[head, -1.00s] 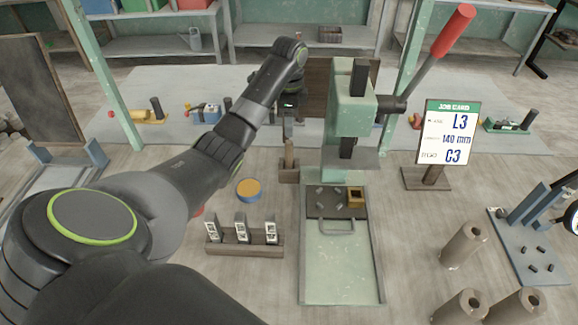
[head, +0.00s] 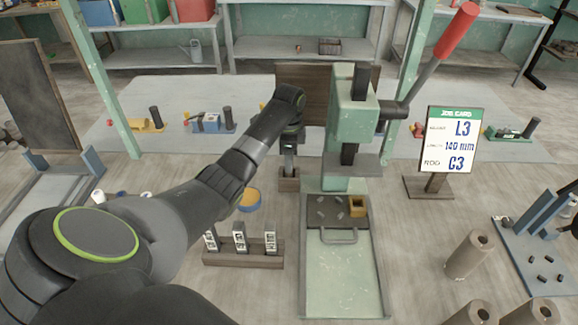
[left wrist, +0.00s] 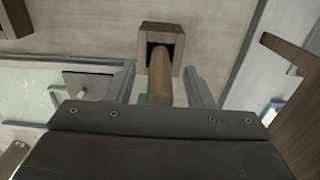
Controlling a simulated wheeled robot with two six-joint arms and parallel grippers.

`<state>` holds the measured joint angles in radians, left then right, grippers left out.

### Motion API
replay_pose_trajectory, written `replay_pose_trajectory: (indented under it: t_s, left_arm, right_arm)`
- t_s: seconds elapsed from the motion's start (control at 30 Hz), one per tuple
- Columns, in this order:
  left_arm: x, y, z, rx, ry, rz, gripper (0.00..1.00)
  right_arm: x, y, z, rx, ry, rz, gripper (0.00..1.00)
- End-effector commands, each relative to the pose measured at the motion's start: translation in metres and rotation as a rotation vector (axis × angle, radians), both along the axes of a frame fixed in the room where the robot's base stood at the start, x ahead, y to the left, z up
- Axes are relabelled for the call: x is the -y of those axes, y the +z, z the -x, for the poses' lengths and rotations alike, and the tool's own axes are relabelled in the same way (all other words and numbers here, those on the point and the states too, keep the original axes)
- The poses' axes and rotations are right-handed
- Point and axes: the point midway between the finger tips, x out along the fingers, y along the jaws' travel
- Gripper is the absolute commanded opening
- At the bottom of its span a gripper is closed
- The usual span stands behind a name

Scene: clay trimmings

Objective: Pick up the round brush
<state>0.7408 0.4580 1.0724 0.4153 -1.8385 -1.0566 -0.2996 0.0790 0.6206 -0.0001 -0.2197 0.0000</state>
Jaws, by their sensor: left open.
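The round brush shows in the left wrist view as a brown wooden handle (left wrist: 160,82) standing in a square wooden holder (left wrist: 176,36); its bristle end is hidden in the holder. In the head view the holder (head: 289,184) stands on the floor left of the green press, and my gripper hides most of the handle. My left gripper (head: 289,163) is open and points down just above the holder. In the left wrist view its two fingers (left wrist: 160,88) lie on either side of the handle, with gaps visible. My right gripper is not in view.
The green press (head: 350,115) with its red-tipped lever stands close right of the holder. A wooden panel (head: 310,82) is behind. A rack with labelled pieces (head: 243,259), a round yellow-topped tin (head: 249,200) and a job card (head: 450,140) stand around.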

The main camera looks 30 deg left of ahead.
Motion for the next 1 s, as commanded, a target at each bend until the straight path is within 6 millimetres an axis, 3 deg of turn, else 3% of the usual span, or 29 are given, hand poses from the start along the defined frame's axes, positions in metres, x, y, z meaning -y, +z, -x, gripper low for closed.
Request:
replay_pose_trajectory:
  t_s: [0.17,0.5,0.8,1.0]
  left_arm:
    - [0.000,0.000,0.000,0.000,0.000,0.000,0.45]
    - [0.000,0.000,0.000,0.000,0.000,0.000,0.01]
    - [0.000,0.004,-0.001,0.001,0.000,0.000,0.00]
    - [-0.001,0.035,-0.002,0.007,-0.001,-0.002,0.00]
  right_arm:
    - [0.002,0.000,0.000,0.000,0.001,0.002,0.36]
    - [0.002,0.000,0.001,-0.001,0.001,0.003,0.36]
    - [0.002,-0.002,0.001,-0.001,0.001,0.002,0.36]
    - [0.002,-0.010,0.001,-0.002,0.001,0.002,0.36]
